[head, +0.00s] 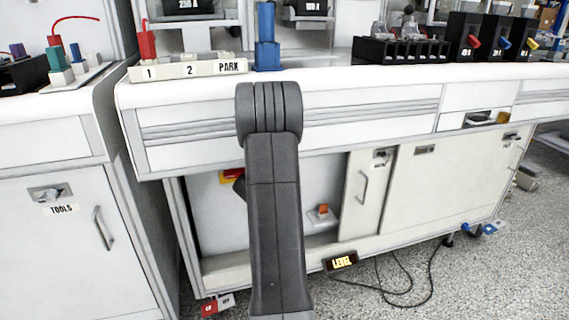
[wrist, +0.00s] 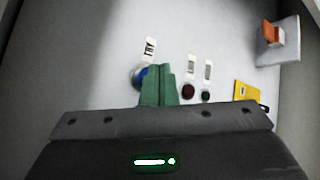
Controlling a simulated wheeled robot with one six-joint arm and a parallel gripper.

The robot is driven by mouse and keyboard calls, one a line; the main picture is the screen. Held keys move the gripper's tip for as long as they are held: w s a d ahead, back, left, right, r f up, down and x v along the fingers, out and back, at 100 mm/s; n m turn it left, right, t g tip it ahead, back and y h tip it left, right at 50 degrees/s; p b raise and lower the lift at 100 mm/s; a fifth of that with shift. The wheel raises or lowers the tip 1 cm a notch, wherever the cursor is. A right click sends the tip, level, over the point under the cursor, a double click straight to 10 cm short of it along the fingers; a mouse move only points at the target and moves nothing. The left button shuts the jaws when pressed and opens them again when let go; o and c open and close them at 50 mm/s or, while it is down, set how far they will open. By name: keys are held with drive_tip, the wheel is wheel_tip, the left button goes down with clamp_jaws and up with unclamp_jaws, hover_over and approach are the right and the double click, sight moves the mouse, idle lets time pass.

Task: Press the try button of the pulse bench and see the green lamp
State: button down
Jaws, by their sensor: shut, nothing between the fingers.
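In the wrist view my gripper (wrist: 158,70) has its green fingers shut with nothing between them. A round blue button (wrist: 138,76) in a pale ring shows just left of the fingertips, partly hidden by them. A small label (wrist: 149,49) sits above it, its text too blurred to read surely. Right of the fingers are a dark red lamp (wrist: 188,91) and a dark green lamp (wrist: 206,97), neither glowing, each under a label. I cannot tell whether the fingers touch the button. In the head view my arm hides the gripper and this panel.
An orange switch (wrist: 272,34) on a pale plate is at right in the wrist view; it shows inside the open cabinet in the head view (head: 323,209). A yellow block (wrist: 246,91) is near the lamps. The cabinet door (head: 371,190) and white worktop (head: 330,75) bound the space.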

drive_tip(key=shift+w+a, duration=0.1)
drive_tip(key=shift+w, duration=0.1)
drive_tip(key=shift+w+a, duration=0.15)
drive_tip(key=shift+w, duration=0.35)
idle(0.6)
idle(0.4)
drive_tip(key=shift+s+d, duration=0.3)
drive_tip(key=shift+s, duration=0.6)
drive_tip(key=shift+s, duration=0.1)
drive_tip(key=shift+s+d, duration=0.25)
drive_tip(key=shift+s, duration=0.5)
drive_tip(key=shift+s+d, duration=0.25)
drive_tip(key=shift+s, duration=0.55)
drive_tip(key=shift+s+d, duration=0.25)
drive_tip(key=shift+s, duration=0.5)
drive_tip(key=shift+w, duration=0.15)
drive_tip(key=shift+s+d, duration=0.3)
drive_tip(key=shift+s, duration=0.7)
drive_tip(key=shift+s+d, duration=0.3)
drive_tip(key=shift+s, duration=0.65)
drive_tip(key=shift+w, duration=0.15)
